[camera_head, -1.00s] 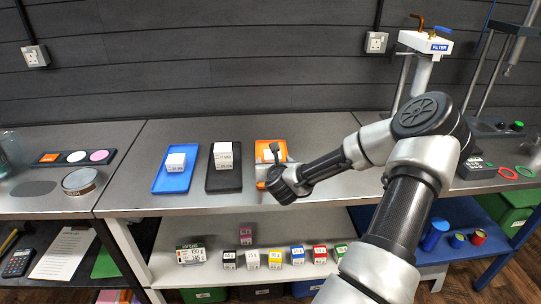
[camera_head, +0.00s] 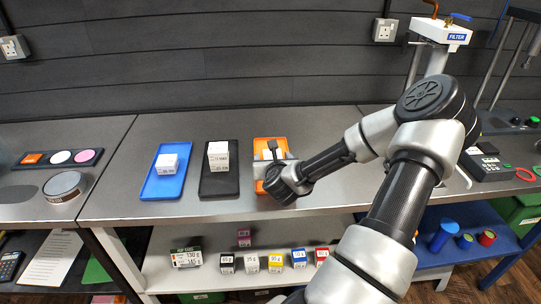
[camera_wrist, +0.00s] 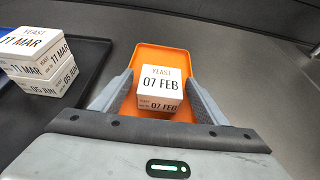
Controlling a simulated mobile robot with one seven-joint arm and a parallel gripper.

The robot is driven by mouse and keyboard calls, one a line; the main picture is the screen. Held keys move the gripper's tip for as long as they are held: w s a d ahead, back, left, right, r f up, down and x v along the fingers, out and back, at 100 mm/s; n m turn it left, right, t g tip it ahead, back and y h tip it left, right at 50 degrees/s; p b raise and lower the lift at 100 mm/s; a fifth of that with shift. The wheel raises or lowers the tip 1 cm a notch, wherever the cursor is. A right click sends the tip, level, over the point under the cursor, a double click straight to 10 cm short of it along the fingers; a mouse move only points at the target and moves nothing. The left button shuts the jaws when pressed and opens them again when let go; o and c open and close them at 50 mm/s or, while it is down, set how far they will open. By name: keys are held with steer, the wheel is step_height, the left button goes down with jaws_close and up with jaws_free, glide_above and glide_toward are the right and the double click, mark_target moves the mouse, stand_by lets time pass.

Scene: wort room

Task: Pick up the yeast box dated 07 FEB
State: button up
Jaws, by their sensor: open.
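The yeast box dated 07 FEB (camera_wrist: 161,84) is a small white box on the orange tray (camera_wrist: 150,55) in the wrist view. My gripper (camera_wrist: 160,88) is open, with one grey finger on each side of the box. I cannot tell whether the fingers touch it. In the head view my gripper (camera_head: 274,158) is over the orange tray (camera_head: 262,145) and mostly hides the box.
A black tray (camera_head: 218,187) to the left holds stacked white boxes; the upper reads 11 MAR (camera_wrist: 32,47) and the lower 05 JUN (camera_wrist: 50,82).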

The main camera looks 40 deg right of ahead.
steer(key=c, duration=1.2)
